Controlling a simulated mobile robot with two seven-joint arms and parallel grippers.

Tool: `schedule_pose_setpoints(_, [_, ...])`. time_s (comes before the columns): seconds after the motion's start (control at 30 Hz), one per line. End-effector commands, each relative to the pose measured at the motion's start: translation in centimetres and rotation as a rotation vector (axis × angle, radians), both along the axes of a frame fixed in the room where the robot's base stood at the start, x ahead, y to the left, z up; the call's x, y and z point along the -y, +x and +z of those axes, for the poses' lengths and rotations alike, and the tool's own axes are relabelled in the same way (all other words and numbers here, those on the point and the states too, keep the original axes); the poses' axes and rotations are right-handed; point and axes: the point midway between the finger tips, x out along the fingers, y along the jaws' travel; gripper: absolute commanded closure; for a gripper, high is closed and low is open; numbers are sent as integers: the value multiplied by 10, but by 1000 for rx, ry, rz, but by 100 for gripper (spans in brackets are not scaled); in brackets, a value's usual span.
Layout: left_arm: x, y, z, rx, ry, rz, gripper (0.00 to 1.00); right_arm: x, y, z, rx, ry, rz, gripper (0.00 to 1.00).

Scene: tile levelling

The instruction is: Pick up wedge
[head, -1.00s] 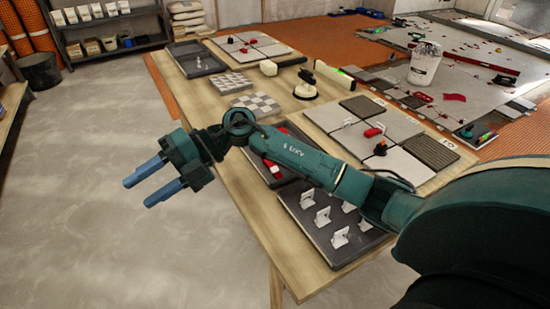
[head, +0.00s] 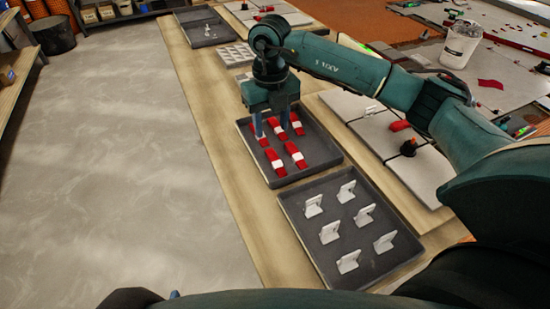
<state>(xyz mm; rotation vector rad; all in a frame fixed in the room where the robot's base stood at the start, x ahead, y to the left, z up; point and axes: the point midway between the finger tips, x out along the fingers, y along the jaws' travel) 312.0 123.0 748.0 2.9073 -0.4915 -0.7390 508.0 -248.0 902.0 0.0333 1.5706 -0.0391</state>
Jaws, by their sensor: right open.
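Several red wedges with white parts lie in a dark tray (head: 325,147) on the wooden table. One wedge (head: 293,154) is on the right of the front row and another wedge (head: 274,162) is on its left. My right gripper (head: 271,126) points down over the back left part of this tray. Its two blue fingers are apart, with a wedge (head: 275,127) showing between and just below them. I cannot tell whether the fingers touch it. The gripper and fingers partly hide the wedges at the back. I cannot make out my left gripper.
A second dark tray (head: 293,207) in front holds several white clips. A white bucket (head: 460,45) stands at the back right. The floor (head: 110,170) left of the table is clear.

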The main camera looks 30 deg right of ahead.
Motion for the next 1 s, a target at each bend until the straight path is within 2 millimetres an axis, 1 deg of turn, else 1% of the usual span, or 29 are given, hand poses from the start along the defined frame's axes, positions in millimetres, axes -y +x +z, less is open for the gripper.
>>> schedule_pose_setpoints(0.03, [0, 0, -1, -2, 1, 0, 0, 0, -1, -10, -4, 0, 1, 55])
schedule_pose_setpoints(0.1, [0, -1, -2, -4, 1, -1, 0, 0, 0, -21, -2, 1, 2, 55])
schedule_pose_setpoints(0.37, [0, -1, -3, -9, 3, -1, 0, 0, 0, -40, -2, 2, 2, 55])
schedule_pose_setpoints(0.6, [-1, -2, -3, -10, 7, -1, 0, 0, 2, -76, -3, 2, 2, 55])
schedule_pose_setpoints(0.73, [0, -2, -3, -11, 8, -1, 0, 0, 2, -84, -1, 3, 3, 55])
schedule_pose_setpoints(0.93, [0, -2, -3, -10, 7, -1, 0, 0, 2, -85, 0, 3, 3, 55])
schedule_pose_setpoints(1.0, [0, -2, -3, -10, 7, -1, 0, 0, 2, -85, 0, 3, 3, 59])
